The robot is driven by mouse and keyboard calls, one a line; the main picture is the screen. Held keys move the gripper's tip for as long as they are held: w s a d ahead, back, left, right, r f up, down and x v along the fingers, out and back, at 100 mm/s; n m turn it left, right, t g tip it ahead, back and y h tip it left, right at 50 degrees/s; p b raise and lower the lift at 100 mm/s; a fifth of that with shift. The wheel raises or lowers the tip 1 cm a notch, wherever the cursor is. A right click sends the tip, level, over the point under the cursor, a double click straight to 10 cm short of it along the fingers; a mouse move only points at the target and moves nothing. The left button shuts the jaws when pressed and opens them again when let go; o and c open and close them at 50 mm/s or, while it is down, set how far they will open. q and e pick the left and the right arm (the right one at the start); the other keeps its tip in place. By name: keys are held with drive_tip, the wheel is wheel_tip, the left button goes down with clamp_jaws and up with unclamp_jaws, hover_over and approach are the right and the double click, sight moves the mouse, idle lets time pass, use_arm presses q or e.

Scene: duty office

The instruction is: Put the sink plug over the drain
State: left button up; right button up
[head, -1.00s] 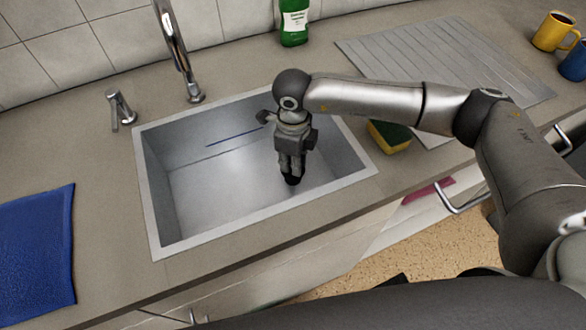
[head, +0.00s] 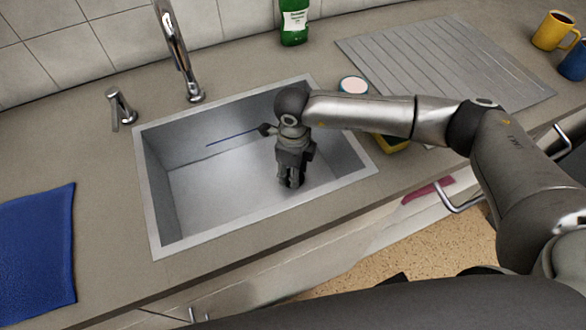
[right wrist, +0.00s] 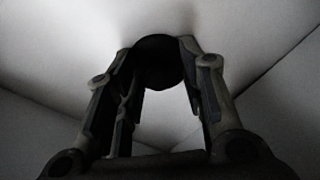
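In the right wrist view, a round black disc, which looks like the sink plug (right wrist: 158,62), lies between my right fingertips (right wrist: 160,50), with a finger against each side. Its height over the basin floor is hard to tell. I cannot make out the drain; the gripper and disc may hide it. My left gripper is not in view.
A tap (head: 178,55) and a lever (head: 120,108) stand behind the basin. A sponge (head: 392,143), partly behind my arm, and a pale-topped round container (head: 352,86) are to its right. A green bottle (head: 294,22), a ribbed drainer (head: 450,60), mugs (head: 552,31) and a blue cloth (head: 38,250) lie farther off.

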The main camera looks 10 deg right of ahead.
drive_tip(key=shift+r, duration=0.4)
wheel_tip(320, 180, up, 12)
drive_tip(key=b, duration=0.1)
drive_tip(key=shift+f, duration=0.2)
idle(0.4)
